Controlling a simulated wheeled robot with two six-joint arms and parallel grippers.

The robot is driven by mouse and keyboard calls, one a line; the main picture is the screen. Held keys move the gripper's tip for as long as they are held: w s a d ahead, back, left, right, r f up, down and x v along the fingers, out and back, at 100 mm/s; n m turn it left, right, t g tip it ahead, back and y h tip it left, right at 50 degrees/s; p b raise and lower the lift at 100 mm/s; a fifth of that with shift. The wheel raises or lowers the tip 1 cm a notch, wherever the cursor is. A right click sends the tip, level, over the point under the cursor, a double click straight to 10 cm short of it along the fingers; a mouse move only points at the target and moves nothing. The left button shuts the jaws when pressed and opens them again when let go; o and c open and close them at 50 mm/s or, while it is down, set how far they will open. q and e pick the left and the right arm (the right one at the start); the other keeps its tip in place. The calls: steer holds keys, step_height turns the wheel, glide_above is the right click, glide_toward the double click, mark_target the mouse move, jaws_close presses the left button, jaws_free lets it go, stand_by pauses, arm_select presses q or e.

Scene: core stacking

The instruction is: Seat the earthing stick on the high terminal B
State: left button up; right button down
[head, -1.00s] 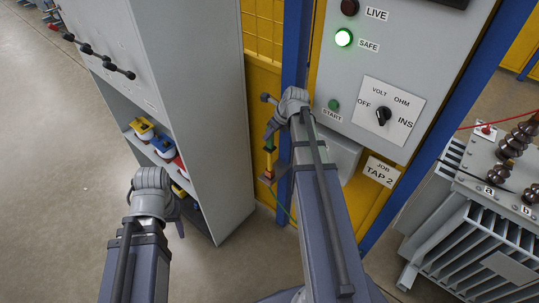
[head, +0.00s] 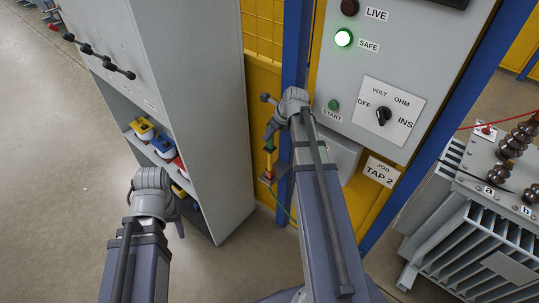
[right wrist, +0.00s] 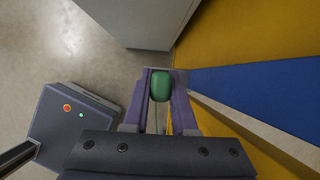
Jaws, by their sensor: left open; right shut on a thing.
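My right gripper (head: 271,134) is shut on the earthing stick (head: 269,160), in front of the yellow panel. The stick is upright, with green, yellow and orange parts below the gripper, and a thin green lead hangs beneath it. In the right wrist view the stick's green end (right wrist: 161,86) sits between the fingers (right wrist: 160,112). A small grey bracket (head: 281,171) is beside the stick's lower part; I cannot tell whether they touch. My left gripper (head: 180,222) is open beside the shelf cabinet, mostly hidden by its wrist. No label reading high terminal B is visible.
A grey transformer (head: 487,235) with brown bushings (head: 515,142) and labels a and b stands at the right. The control panel (head: 385,60) shows SAFE lit green. A blue post (head: 293,60) and a grey shelf cabinet (head: 205,100) stand close to my arms.

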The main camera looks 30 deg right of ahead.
stand_by(0.4)
steer(key=shift+r+p, duration=3.5)
steer(key=shift+r, duration=0.05)
step_height(320, 180, up, 6)
steer(key=p, duration=0.5)
steer(key=shift+f+p, duration=0.2)
steer(key=shift+p, duration=0.1)
step_height(320, 180, down, 10)
steer(key=b, duration=1)
steer(key=shift+f, duration=0.15)
steer(key=shift+f+b, duration=0.65)
steer(key=shift+b, duration=0.15)
steer(key=c, duration=0.7)
jaws_free()
